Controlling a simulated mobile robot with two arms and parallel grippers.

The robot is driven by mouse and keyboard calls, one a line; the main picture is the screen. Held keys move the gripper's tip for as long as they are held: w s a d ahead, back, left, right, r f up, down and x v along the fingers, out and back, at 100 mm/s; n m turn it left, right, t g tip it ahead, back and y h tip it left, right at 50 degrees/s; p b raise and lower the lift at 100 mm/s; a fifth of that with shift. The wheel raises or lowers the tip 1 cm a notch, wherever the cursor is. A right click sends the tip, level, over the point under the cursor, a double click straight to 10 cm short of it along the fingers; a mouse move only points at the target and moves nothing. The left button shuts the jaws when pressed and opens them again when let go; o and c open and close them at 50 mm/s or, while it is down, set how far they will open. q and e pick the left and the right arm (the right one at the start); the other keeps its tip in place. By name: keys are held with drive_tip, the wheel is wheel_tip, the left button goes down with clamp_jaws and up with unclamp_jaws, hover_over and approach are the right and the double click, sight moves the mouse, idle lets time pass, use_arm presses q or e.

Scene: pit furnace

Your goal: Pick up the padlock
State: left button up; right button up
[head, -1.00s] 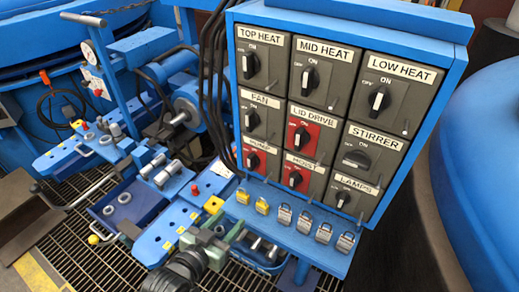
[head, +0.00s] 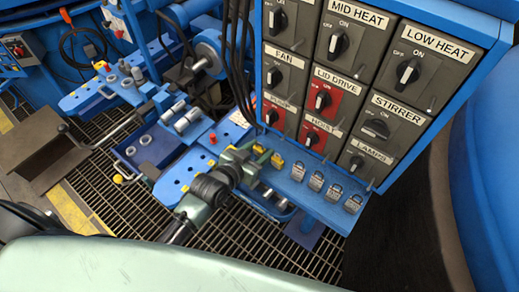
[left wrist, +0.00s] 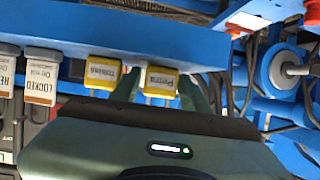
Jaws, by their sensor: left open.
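My left gripper (head: 262,156) is open at the shelf's left end, by the left yellow padlock. In the left wrist view, the fingers of my left gripper (left wrist: 158,86) stand on either side of one labelled yellow padlock (left wrist: 160,82). The other yellow padlock (left wrist: 104,74) is just outside them. Contact cannot be told. My right gripper is not in view.
The switch panel (head: 350,100) with labelled knobs rises close above the shelf. Black cables (head: 240,70) hang at its left. A blue bench (head: 185,170) with metal fittings lies to the left. A large blue round vessel (head: 490,190) stands at the right.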

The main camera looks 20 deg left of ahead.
use_arm(q)
clamp_jaws()
drive_tip(key=shift+r, duration=0.1)
wheel_tip(320, 180, up, 18)
drive_tip(key=p, duration=0.1)
drive_tip(key=shift+p, duration=0.3)
